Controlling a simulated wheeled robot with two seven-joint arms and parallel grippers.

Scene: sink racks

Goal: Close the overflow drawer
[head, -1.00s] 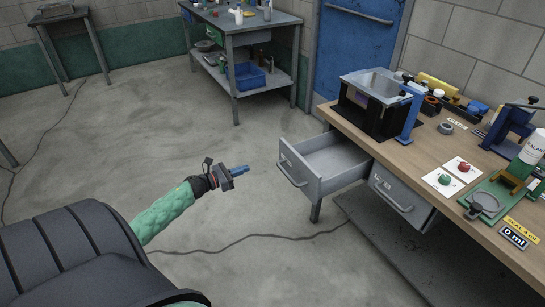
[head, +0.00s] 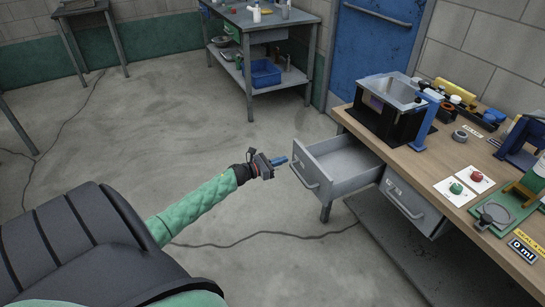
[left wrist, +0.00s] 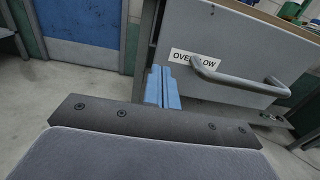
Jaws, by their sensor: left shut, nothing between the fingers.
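The overflow drawer (head: 338,167) is a grey metal drawer standing open under the wooden workbench, at the middle right of the head view. In the left wrist view its front (left wrist: 240,50) carries a label (left wrist: 192,58) reading "OVERFLOW" and a grey bar handle (left wrist: 240,80). My left gripper (head: 280,161) is shut and empty, with blue fingers pointing at the left side of the drawer front. In the left wrist view the fingertips (left wrist: 162,72) lie just left of the label; I cannot tell whether they touch the front. My right gripper is not in view.
A second drawer (head: 410,203) beside it is shut. The workbench (head: 420,165) holds a black box with a clear lid (head: 392,105), a red button and a green button. Another table (head: 262,25) stands at the back.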

